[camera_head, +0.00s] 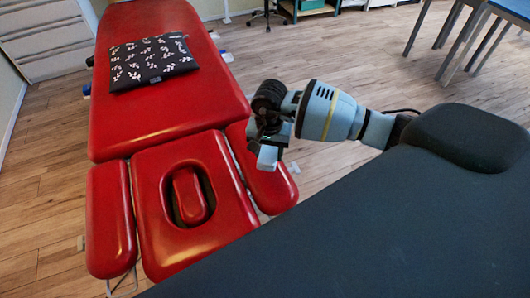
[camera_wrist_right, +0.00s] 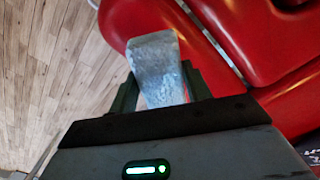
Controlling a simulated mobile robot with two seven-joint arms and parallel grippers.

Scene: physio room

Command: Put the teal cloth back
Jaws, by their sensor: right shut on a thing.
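My right gripper (camera_head: 272,142) is shut on the teal cloth (camera_head: 267,158), which looks pale grey-blue and folded or bunched. The gripper holds it in the picture over the red treatment table's right armrest pad (camera_head: 270,180); its height above the pad is hard to tell. In the right wrist view the cloth (camera_wrist_right: 158,65) sticks out between the two dark fingers (camera_wrist_right: 163,92), with part of the red table and the wooden floor behind it. My left gripper is not in view.
The red treatment table (camera_head: 150,125) has a face opening with a small red pad (camera_head: 188,196) in it. A black patterned cushion (camera_head: 150,61) lies on its far part. Wooden floor (camera_head: 350,65) is clear between.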

